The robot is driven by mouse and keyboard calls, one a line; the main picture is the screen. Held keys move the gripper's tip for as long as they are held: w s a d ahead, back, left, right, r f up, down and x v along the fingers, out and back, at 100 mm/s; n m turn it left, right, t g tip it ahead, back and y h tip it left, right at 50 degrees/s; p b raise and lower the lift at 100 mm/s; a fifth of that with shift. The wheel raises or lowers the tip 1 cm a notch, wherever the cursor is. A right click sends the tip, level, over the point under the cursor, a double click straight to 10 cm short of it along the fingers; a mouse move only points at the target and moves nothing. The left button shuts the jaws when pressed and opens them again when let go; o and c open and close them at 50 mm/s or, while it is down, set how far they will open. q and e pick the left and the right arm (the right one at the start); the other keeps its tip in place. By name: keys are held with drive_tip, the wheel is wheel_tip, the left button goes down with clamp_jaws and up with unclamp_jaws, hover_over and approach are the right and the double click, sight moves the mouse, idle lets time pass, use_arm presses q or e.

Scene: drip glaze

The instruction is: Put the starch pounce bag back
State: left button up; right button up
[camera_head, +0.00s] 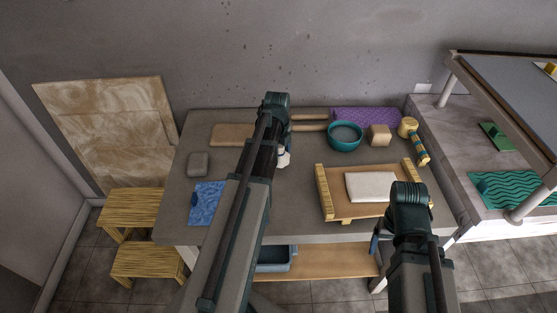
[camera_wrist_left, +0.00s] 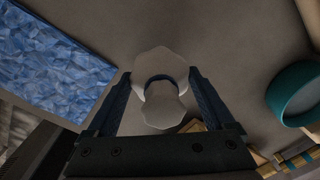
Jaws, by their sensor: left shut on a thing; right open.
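The starch pounce bag (camera_head: 284,159) is white, with a rounded body and a narrower tied neck with a dark band. In the left wrist view the bag (camera_wrist_left: 161,62) sits between the two fingers of my left gripper (camera_wrist_left: 160,82), which is shut on it. In the head view my left arm hides most of that gripper. The bag appears over the middle of the grey table (camera_head: 298,222); I cannot tell its exact height. My right gripper (camera_head: 377,239) is open, low by the table's front edge and partly hidden by its own arm.
A blue patterned mat (camera_head: 206,203) and a grey block (camera_head: 198,164) lie at left. A wooden frame (camera_head: 336,204) holds a pale slab (camera_head: 370,186). Bare table lies between mat and frame.

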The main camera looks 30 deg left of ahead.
sight(279, 160)
use_arm(q)
drive_tip(key=shift+w+a, duration=0.25)
drive_tip(key=shift+w, duration=0.05)
drive_tip(key=f+b, duration=0.1)
drive_tip(key=f, duration=0.1)
drive_tip(key=f+b, duration=0.1)
drive_tip(key=b, duration=0.1)
drive_tip(key=shift+w+a+f+b, duration=0.15)
drive_tip(key=shift+a+f+b, duration=0.05)
drive_tip(key=shift+f+b, duration=0.15)
drive_tip(key=shift+f, duration=0.2)
drive_tip(key=o, duration=0.9)
drive_tip(key=shift+r, duration=0.15)
drive_tip(key=r+p, duration=1.2)
drive_tip(key=shift+s, duration=0.35)
drive_tip(key=shift+f, duration=0.1)
